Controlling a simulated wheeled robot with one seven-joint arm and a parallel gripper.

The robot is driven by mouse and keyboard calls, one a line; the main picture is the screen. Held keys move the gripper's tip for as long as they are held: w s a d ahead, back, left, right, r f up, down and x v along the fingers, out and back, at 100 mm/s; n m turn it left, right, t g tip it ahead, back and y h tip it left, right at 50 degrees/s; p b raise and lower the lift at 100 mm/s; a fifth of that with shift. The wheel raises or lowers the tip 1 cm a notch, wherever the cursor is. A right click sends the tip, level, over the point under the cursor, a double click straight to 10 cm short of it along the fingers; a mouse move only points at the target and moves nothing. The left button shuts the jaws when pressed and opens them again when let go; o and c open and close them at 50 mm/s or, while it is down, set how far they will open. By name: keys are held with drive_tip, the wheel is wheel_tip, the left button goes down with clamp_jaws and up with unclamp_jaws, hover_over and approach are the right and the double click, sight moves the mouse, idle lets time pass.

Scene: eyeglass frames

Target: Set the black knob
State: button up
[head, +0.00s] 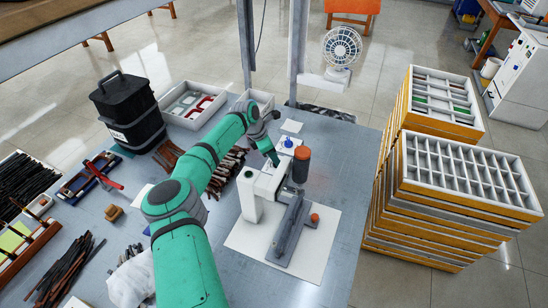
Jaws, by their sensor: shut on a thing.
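A small white bench machine (250,204) stands on a white sheet (318,240) on the grey table. A blue knob (289,143) sits on its top, and an upright cylinder with an orange-brown cap (301,154) rises at its right. A small dark round part (249,174) shows on its left post. My green arm reaches over from the front, and my gripper (275,162) points down onto the machine's top, just left of the blue knob. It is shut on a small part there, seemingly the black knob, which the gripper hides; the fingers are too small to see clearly.
A grey lever-like bar (290,232) and an orange ball (315,218) are at the machine's front. A black bin (127,110), a tray of frames (193,104) and dark sticks (228,170) lie left. Stacked compartment trays (455,205) stand right of the table.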

drive_tip(key=shift+w+a+m, duration=0.1)
drive_tip(key=shift+m, duration=0.3)
drive_tip(key=o, duration=1.1)
drive_tip(key=v, duration=1)
drive_tip(key=shift+w+a+r, duration=0.1)
drive_tip(key=shift+r, duration=0.3)
